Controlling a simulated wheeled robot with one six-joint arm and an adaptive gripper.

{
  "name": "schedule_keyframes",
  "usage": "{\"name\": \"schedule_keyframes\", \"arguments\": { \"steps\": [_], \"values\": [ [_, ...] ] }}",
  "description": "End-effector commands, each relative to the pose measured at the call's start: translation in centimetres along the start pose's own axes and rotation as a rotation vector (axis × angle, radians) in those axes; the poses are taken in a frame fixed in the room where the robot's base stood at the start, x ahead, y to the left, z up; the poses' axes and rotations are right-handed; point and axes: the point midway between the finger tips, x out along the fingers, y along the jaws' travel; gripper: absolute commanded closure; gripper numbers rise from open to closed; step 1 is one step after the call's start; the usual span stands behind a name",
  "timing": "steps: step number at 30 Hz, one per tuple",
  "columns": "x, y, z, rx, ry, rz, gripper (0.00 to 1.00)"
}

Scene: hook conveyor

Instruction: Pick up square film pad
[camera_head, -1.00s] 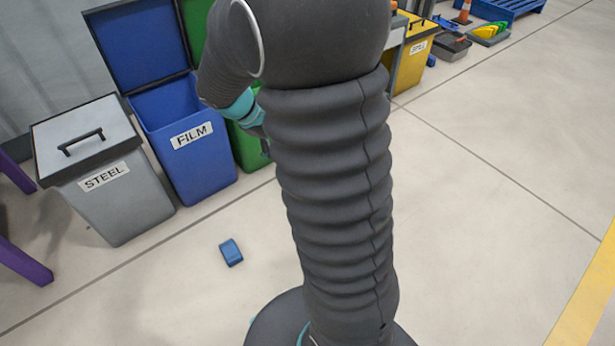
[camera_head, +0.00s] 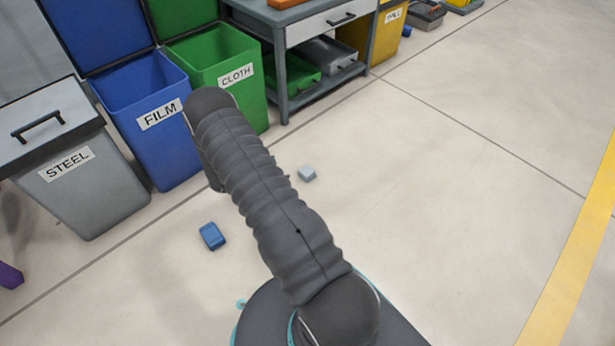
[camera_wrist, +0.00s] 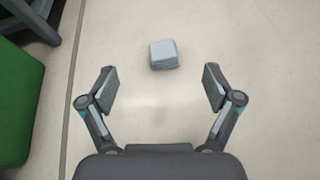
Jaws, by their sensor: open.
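A pale grey-blue, square-looking pad (camera_head: 307,173) lies on the floor to the right of my arm in the head view. In the wrist view the same pale pad (camera_wrist: 164,55) lies ahead of my gripper (camera_wrist: 160,84), roughly centred between the fingers but beyond their tips. My gripper is open and empty, touching nothing. A darker blue block (camera_head: 212,236) lies on the floor to the left of my arm in the head view. No label shows on either piece. My gripper is hidden behind my arm in the head view.
A grey STEEL bin (camera_head: 85,190), an open blue FILM bin (camera_head: 150,120) and an open green CLOTH bin (camera_head: 225,75) stand in a row. A workbench (camera_head: 330,50) stands to their right. The green bin's side also shows in the wrist view (camera_wrist: 15,105). Floor around the pale pad is clear.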

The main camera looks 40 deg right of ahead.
Motion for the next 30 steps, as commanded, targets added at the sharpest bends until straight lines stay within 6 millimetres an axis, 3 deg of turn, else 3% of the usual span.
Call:
{"name": "schedule_keyframes", "arguments": {
  "steps": [1,3,9,21,30],
  "values": [
    [1.0,-0.4,-1.9,-0.034,-0.008,0.011,0.1],
    [1.9,-0.7,-3.5,-0.07,-0.018,0.027,0.1],
    [3.4,-1.1,-5.5,-0.115,-0.03,0.049,0.1],
    [9.8,-0.8,-5.4,-0.117,-0.031,0.05,0.1],
    [11.8,-0.7,-5.3,-0.118,-0.03,0.051,0.1]
  ]
}}
